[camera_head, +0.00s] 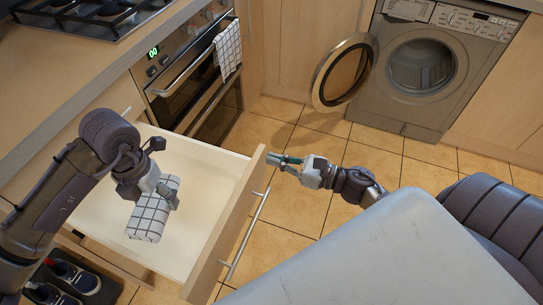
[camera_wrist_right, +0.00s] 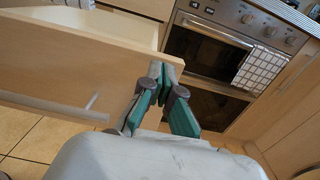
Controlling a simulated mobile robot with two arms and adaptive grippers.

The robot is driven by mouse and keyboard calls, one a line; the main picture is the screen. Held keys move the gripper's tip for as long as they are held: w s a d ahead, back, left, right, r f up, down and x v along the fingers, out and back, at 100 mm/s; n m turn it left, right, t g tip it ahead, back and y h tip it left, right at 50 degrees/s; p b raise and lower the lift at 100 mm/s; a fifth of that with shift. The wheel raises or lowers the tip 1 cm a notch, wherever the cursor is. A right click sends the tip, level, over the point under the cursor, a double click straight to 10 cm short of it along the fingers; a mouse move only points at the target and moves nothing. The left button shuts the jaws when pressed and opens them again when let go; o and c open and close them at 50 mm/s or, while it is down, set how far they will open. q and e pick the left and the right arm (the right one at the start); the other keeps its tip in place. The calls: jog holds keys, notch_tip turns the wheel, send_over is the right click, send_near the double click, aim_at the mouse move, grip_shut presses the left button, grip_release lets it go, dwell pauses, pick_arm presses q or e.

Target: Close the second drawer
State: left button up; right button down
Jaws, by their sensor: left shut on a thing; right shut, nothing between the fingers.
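A drawer with a pale wooden front (camera_head: 228,225) stands pulled out in the head view, white inside, with a metal bar handle (camera_head: 247,235). My left gripper (camera_head: 171,199) is over the drawer's inside, shut on a white cloth with dark checks (camera_head: 147,222), which hangs down in the drawer. My right gripper (camera_head: 272,160) is shut and empty at the far end of the drawer front's top edge. In the right wrist view its fingertips (camera_wrist_right: 164,70) are close by the end of the drawer front (camera_wrist_right: 90,62); whether they touch cannot be told.
An oven (camera_head: 190,80) with a checked towel (camera_head: 228,48) on its handle is beyond the drawer. A washing machine (camera_head: 425,65) stands with its round door (camera_head: 345,72) open. Dark shoe-like items (camera_head: 72,277) lie low at bottom left. Tiled floor (camera_head: 300,200) is clear between.

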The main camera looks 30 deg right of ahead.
pick_arm(q)
jog(key=shift+r, duration=0.1)
pick_arm(e)
jog(key=shift+w+a, duration=0.4)
jog(key=shift+w, duration=0.1)
